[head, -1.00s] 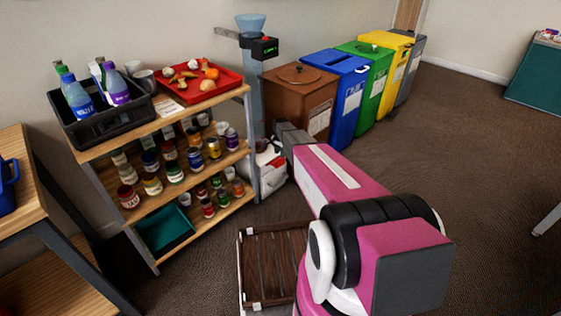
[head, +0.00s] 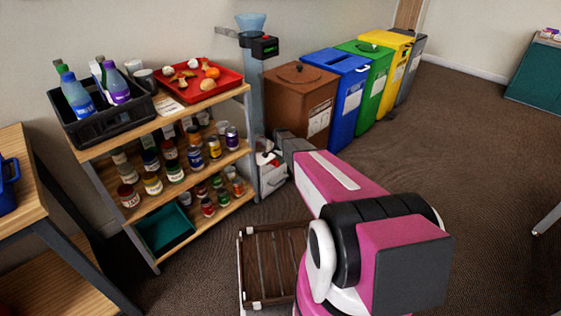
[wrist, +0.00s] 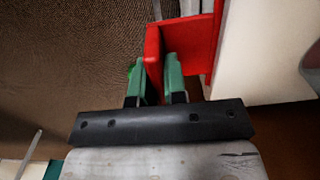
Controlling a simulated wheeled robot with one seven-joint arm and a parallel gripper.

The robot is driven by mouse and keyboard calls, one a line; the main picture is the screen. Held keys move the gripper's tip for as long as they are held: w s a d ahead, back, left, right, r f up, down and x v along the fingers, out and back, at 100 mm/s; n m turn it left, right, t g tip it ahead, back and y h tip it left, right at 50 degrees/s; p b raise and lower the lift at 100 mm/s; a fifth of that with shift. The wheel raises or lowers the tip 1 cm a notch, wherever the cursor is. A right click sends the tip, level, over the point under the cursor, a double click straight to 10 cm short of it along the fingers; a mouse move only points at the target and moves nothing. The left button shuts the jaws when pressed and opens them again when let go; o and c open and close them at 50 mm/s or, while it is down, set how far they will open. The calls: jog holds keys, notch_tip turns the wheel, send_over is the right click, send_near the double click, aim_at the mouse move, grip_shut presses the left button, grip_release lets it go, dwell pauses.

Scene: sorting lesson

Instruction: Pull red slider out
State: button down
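The red slider (wrist: 153,62) shows at the top centre of the wrist view as an upright red plate joined to a red part on its right. My gripper (wrist: 155,72) has one green finger on each side of the plate, set close together against it, so it looks shut on the slider. In the head view my gripper is low beside the grey column (head: 255,95), near the shelf's right end. There a small patch of red shows beside white parts, and my arm hides the fingertips.
A white block (wrist: 262,50) stands right of the slider. The shelf (head: 165,124) holds jars, a red tray (head: 228,84) and a black crate (head: 66,128). Brown (head: 285,95) and blue (head: 350,95) bins stand behind my arm.

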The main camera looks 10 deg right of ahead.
jog(key=s+d, duration=0.7)
jog(key=s, duration=0.3)
jog(key=shift+s+d, duration=0.35)
jog(key=shift+d, duration=0.05)
jog(key=c, duration=1.2)
grip_release()
jog(key=shift+o, duration=0.2)
notch_tip(320, 180, up, 11)
jog(key=s+a+r+n, duration=0.2)
jog(key=s+r, duration=0.3)
jog(key=s, duration=0.3)
jog(key=s+a+r+n, duration=0.3)
jog(key=s+r+n, duration=0.2)
jog(key=s, duration=0.4)
jog(key=s+a+r+n, duration=0.3)
jog(key=s+r, duration=0.3)
jog(key=s, duration=0.3)
jog(key=shift+s+n, duration=0.15)
jog(key=shift+n, duration=0.25)
